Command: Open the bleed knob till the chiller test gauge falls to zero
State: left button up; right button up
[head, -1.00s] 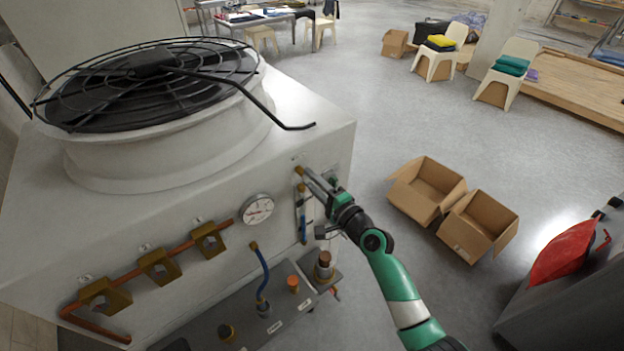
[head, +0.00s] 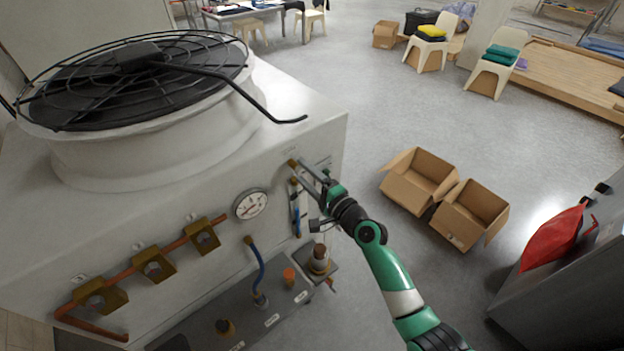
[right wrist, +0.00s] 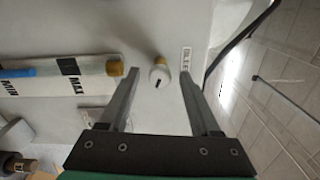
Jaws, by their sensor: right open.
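The bleed knob (right wrist: 159,76) is a small pale knob with a dark slot, on the chiller's side panel beside a printed label (right wrist: 186,59). My right gripper (right wrist: 157,72) is open, with one finger on each side of the knob; I cannot tell whether either touches it. In the head view the right gripper (head: 303,168) reaches the brass fitting (head: 292,162) near the panel's upper right corner, and the fingers partly hide that spot. The round white test gauge (head: 251,204) is on the same panel, to the left; its needle is too small to read surely. My left gripper is not in view.
A level tube (right wrist: 60,78) with MIN and MAX marks is close beside the knob. Several brass valves (head: 153,264) on a copper pipe are left of the gauge. A fan guard (head: 130,75) tops the chiller. Open cardboard boxes (head: 418,180) stand on the floor to the right.

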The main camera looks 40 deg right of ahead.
jog(key=s+p, duration=0.1)
jog(key=s, duration=1)
jog(key=shift+s+d+p, duration=0.2)
jog(key=shift+d+p, duration=0.1)
jog(key=shift+p, duration=0.1)
